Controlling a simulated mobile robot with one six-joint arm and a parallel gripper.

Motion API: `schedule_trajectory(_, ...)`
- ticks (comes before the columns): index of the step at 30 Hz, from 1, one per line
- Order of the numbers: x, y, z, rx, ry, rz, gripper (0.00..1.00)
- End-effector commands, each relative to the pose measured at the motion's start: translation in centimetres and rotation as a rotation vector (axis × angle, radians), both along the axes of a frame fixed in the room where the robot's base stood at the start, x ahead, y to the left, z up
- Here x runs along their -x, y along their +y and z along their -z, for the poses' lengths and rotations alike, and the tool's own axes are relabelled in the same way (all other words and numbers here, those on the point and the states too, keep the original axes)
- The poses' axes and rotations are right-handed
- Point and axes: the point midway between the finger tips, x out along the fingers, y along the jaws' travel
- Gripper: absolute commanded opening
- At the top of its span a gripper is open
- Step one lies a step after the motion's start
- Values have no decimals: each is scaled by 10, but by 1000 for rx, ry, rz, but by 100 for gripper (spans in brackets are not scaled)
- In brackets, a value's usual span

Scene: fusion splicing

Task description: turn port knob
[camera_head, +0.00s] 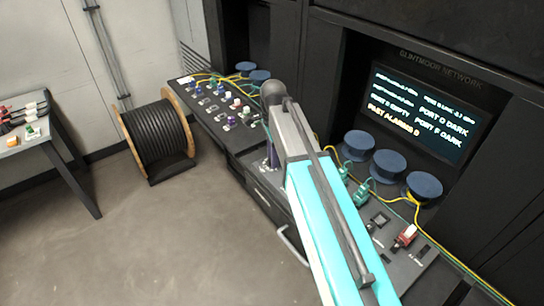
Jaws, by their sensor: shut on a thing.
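The long dark console (243,141) runs along the wall cabinets. Its left half carries several small knob-like parts with purple, white, green and red tops (232,120); I cannot tell which is the port knob. My cyan and grey arm crosses the console from the bottom and ends at a dark rounded joint above these parts. A lit screen (425,112) on the right lists port states, with some ports shown as dark.
Blue round drums (389,166) stand at the back of the console. Green connectors (361,193), a red connector (405,236) and yellow cables lie on its right half. A cable reel (160,140) and a side table (30,151) stand left. The floor between is clear.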

Motion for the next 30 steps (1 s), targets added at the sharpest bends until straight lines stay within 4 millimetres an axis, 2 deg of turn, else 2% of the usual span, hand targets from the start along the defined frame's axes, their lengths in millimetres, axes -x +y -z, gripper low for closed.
schedule_trajectory(21, 3, -2, 2, 5, 8, 631, 4)
schedule_trajectory(30, 3, -2, 2, 6, 8, 795, 4)
